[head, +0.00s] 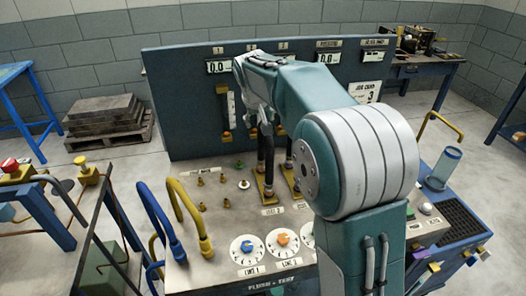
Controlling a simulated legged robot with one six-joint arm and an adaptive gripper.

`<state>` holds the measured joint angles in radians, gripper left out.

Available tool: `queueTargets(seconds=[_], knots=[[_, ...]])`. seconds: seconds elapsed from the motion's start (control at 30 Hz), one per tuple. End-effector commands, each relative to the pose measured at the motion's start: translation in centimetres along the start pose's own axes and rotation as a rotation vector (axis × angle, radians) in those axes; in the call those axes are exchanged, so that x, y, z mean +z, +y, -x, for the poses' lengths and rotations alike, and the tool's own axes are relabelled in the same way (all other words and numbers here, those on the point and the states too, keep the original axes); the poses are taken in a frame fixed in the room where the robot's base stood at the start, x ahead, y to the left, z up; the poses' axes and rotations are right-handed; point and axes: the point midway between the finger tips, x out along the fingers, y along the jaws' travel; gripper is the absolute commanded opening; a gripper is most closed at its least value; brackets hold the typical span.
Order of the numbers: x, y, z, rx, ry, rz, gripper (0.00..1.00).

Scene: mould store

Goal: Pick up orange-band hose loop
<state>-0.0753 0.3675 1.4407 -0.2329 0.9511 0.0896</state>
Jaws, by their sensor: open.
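My gripper (262,122) points down over the bench, in front of the upright panel; my arm and wrist partly cover it, and its jaws are open. Black hose legs (265,162) rise just below it from yellow-based fittings on the bench top. Their upper part is hidden by the gripper and arm, so I cannot tell whether they form one loop or whether the jaws are around it. No orange band shows clearly on any hose.
A yellow hose (188,215) and a blue hose (160,222) arch at the bench's left edge. Dials (283,242) line its front. The teal panel (190,110) stands close behind. A clear cylinder (443,168) stands at right. A left table (60,225) holds knobs.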

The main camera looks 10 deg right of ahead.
Motion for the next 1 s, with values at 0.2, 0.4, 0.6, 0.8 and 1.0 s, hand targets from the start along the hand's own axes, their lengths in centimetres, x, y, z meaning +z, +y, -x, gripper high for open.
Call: queueTargets(seconds=[0.2, 0.4, 0.6, 0.8, 1.0], knots=[[0.1, 0.6, -3.4, -0.003, -0.003, -0.004, 0.76], [0.1, 0.4, -3.6, -0.001, 0.0, -0.003, 0.76], [0.1, 0.2, -3.6, 0.0, -0.001, -0.002, 0.05], [0.0, 0.2, -3.6, -0.001, 0.001, -0.002, 0.0], [-0.1, 0.2, -3.5, -0.002, 0.001, -0.002, 0.0]])
